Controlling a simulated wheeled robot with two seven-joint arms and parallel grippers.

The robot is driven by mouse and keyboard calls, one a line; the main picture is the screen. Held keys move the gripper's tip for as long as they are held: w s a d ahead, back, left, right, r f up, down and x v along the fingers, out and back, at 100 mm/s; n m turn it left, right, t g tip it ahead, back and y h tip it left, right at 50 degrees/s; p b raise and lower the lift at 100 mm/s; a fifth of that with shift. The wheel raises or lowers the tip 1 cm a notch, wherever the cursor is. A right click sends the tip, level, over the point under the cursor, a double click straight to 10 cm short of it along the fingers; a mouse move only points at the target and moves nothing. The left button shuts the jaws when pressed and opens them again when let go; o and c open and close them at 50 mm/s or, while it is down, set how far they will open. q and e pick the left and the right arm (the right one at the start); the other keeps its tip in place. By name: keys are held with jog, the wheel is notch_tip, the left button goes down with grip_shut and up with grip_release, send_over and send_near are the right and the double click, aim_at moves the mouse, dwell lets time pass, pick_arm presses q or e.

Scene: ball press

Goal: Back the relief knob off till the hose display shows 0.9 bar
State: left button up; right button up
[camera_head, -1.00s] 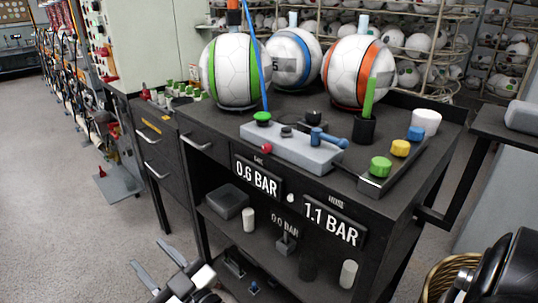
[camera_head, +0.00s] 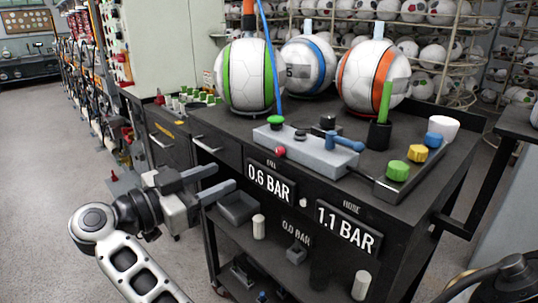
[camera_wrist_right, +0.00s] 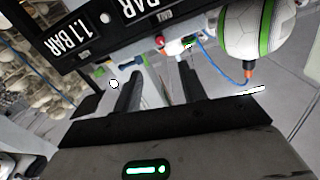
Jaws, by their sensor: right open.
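The hose display (camera_head: 347,228) on the bench front reads 1.1 BAR; the display (camera_head: 269,182) left of it reads 0.6 BAR. A grey valve block (camera_head: 305,150) on the bench carries a green knob (camera_head: 276,121), dark knobs, a blue lever (camera_head: 345,141) and a small red knob (camera_head: 280,152) at its front. A small white knob (camera_head: 303,201) sits between the displays. I see no label naming the relief knob.
Three balls (camera_head: 248,77) stand at the back of the bench. A tray (camera_head: 390,190) with green, yellow and blue knobs lies at the right. A lower shelf (camera_head: 290,270) holds a grey box (camera_head: 238,207) and white cylinders. Open floor lies to the left.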

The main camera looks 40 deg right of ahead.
aim_at(277, 152)
jog(key=d, duration=0.9)
jog(key=w+d+p, duration=0.1)
jog(key=d, duration=0.4)
jog(key=shift+d, duration=0.1)
grip_shut()
